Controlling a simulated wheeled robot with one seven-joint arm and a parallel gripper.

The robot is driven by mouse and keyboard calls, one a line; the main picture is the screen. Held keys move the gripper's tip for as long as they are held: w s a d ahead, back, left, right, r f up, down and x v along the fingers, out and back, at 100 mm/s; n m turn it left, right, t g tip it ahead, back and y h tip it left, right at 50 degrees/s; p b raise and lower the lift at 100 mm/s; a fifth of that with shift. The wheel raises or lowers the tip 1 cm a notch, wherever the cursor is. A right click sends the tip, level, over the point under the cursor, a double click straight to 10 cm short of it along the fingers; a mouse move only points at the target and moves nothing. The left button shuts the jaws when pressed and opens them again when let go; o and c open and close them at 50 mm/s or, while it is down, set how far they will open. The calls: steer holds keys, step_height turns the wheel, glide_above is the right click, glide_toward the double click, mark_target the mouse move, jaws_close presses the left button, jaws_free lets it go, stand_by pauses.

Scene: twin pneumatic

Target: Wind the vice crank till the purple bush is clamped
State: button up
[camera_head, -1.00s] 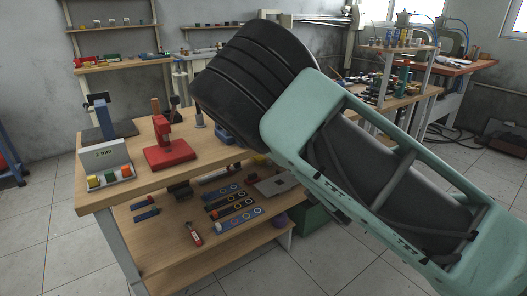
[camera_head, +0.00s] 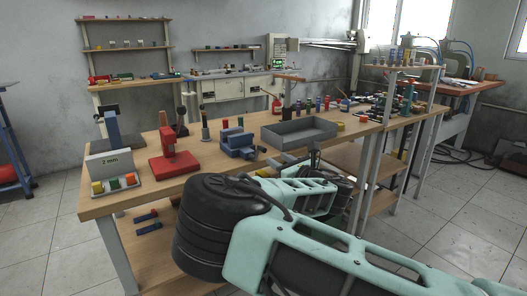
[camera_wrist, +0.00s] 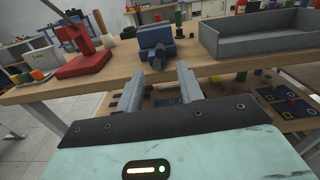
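The blue vice (camera_head: 237,144) stands on the front part of the wooden workbench, between the red press and the grey tray. It also shows in the wrist view (camera_wrist: 155,38), straight ahead of my gripper, with a dark crank part (camera_wrist: 159,58) facing me. My gripper (camera_wrist: 161,70) is open and empty. Its two fingers are apart, in front of the bench edge and short of the vice, with the crank beyond the gap between them. I cannot tell for sure which small piece is the purple bush or whether it sits in the vice jaws.
A red press (camera_head: 174,160) stands left of the vice. A grey open tray (camera_head: 298,132) stands to the right. A rack of coloured bushes (camera_head: 116,183) sits at the bench's left end. A lower shelf (camera_wrist: 232,98) with several parts lies under the bench.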

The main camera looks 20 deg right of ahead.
mark_target(265, 151)
steer(key=x, duration=0.9)
steer(key=shift+w, duration=0.1)
steer(key=shift+c, duration=0.4)
jaws_close()
